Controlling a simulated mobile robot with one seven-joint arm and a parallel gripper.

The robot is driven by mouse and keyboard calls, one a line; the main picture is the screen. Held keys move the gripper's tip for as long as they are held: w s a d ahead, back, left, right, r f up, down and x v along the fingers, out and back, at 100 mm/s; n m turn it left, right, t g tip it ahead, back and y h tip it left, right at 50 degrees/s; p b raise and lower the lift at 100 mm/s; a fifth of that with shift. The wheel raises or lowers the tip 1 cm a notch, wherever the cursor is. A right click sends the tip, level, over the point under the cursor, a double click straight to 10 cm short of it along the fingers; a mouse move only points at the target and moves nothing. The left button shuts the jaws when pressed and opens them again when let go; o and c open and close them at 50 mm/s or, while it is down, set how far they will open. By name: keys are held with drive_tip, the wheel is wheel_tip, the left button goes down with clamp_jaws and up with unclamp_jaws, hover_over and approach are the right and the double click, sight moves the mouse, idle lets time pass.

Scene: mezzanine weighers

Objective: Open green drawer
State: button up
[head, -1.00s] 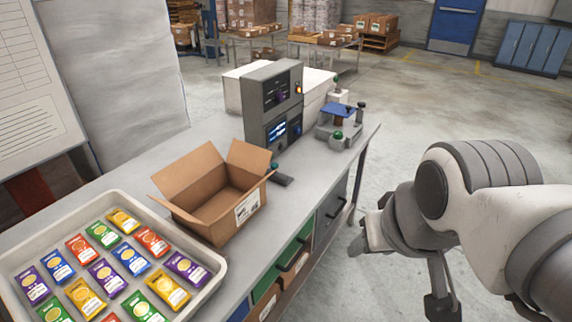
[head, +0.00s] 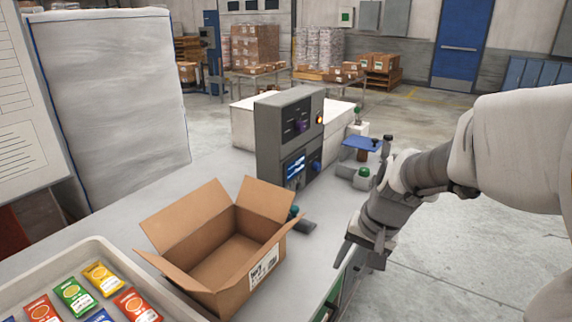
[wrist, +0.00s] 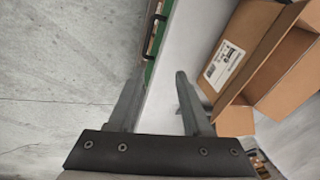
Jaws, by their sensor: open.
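The green drawer shows as a narrow green strip (wrist: 150,72) along the bench's front edge in the wrist view, with a dark handle (wrist: 158,18) near the top of the picture. In the head view only a small green sliver (head: 346,291) shows under the bench edge; the rest is hidden by the bench top and my arm. My gripper (head: 357,252) is open and empty, pointing down beside the bench's front edge. In the wrist view my fingers (wrist: 157,88) lie on either side of the bench-edge line, apart from the handle.
An open cardboard box (head: 270,262) stands near the bench edge, with a tray (head: 172,290) of colored packets beside it. A grey control unit (head: 290,135) and a small scale with a blue plate (head: 362,143) stand farther back. Open concrete floor lies right of the bench.

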drive_tip(key=w+f+b, duration=0.2)
drive_tip(key=f, duration=0.8)
drive_tip(key=w+f+m+b, duration=0.1)
drive_tip(key=w+f+b, duration=0.1)
drive_tip(key=f, duration=0.7)
drive_tip(key=w+f+m+g+b, duration=0.1)
drive_tip(key=w+f+b, duration=0.1)
drive_tip(key=f, duration=0.8)
drive_tip(key=shift+w+a+f+b, duration=0.25)
drive_tip(key=shift+a+f+b, duration=0.05)
drive_tip(key=shift+b, duration=0.55)
clamp_jaws()
